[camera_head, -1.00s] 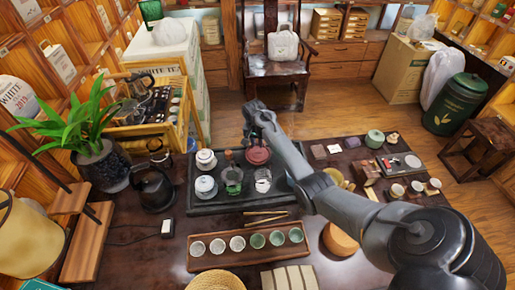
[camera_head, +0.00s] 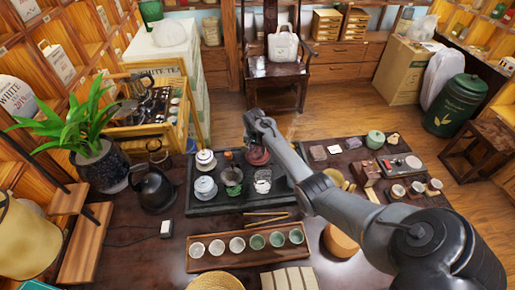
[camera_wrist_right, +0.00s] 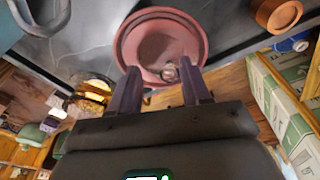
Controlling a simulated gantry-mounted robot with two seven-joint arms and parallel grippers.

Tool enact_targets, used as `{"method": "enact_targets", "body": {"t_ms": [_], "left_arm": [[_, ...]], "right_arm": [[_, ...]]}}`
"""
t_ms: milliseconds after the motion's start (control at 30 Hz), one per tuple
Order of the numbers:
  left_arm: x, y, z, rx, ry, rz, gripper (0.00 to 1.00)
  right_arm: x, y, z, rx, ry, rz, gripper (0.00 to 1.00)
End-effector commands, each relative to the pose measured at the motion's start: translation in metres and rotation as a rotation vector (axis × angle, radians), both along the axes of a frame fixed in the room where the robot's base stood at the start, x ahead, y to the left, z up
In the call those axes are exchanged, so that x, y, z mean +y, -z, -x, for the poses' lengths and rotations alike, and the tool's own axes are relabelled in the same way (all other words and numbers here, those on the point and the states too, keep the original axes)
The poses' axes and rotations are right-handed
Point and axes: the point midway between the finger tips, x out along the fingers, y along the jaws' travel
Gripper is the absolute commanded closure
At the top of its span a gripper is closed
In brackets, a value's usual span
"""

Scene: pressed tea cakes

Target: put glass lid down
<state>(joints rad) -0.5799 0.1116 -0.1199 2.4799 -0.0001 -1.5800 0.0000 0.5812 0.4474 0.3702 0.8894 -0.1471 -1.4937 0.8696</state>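The red-pink saucer (camera_head: 257,157) lies at the back of the dark tea tray (camera_head: 214,207). In the right wrist view the saucer (camera_wrist_right: 142,30) is just beyond my right fingertips. A small shiny glass knob (camera_wrist_right: 170,72), which looks like the glass lid's, shows over the saucer's near edge. The lid's clear body is hard to make out. My right gripper (camera_wrist_right: 164,78) is open, its two dark fingers apart with the knob around the gap between their tips. Contact with the knob cannot be told. In the head view the right arm's wrist hangs above the saucer. My left gripper is not in view.
A glass cup (camera_head: 262,184), a green glass vessel (camera_head: 232,178) and a lidded white bowl (camera_head: 204,188) stand on the tray near the saucer. A wooden cup rack (camera_head: 205,264) lies in front. A black kettle (camera_head: 154,190) stands left.

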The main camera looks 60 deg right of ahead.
Motion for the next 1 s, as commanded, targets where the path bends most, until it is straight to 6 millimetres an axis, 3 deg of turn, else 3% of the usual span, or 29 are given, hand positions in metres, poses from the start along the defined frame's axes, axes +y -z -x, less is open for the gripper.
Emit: {"method": "enact_targets", "body": {"t_ms": [333, 800, 1000], "left_arm": [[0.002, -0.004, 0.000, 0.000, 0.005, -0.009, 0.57], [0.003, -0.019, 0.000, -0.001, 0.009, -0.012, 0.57], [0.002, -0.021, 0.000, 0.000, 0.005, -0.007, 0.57]], "right_arm": [[0.002, -0.012, 0.000, 0.000, -0.001, 0.000, 0.52], [0.015, -0.092, 0.001, -0.002, 0.000, 0.000, 0.52], [0.019, -0.113, 0.002, 0.000, -0.003, 0.001, 0.52]]}}
